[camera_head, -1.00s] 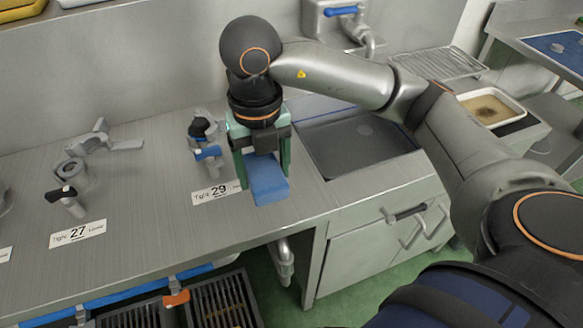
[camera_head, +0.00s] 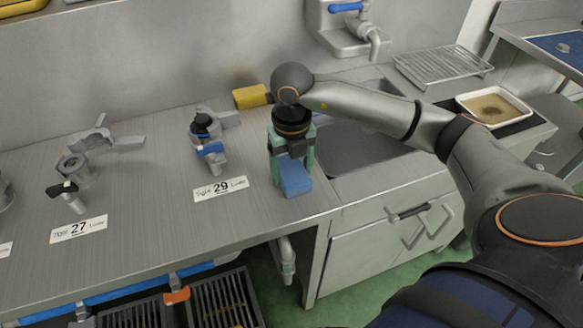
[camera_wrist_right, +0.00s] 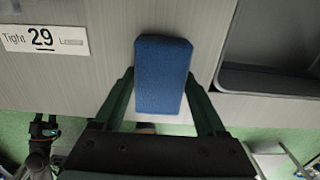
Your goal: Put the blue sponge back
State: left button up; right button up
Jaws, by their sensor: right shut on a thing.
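The blue sponge (camera_head: 294,178) is held between the green fingers of my right gripper (camera_head: 292,160). My left gripper is not in view.
A yellow sponge-like block (camera_head: 252,96) lies at the back of the counter (camera_head: 150,185). The valve by the 29 label (camera_head: 221,189) stands to the left. The sink basin (camera_head: 365,150) is to the right. A wire rack (camera_head: 443,64) and a white tray (camera_head: 494,106) are farther right.

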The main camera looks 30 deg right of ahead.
aim_at(291, 169)
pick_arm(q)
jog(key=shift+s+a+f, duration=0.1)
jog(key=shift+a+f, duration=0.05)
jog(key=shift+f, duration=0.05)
pick_arm(e)
jog(key=shift+f, duration=0.15)
jog(key=o, duration=1.2)
jog(key=shift+o, duration=0.2)
jog(key=shift+r, duration=0.2)
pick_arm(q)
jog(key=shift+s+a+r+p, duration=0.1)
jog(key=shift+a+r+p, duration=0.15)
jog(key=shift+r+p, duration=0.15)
pick_arm(e)
notch_tip(291, 169, up, 12)
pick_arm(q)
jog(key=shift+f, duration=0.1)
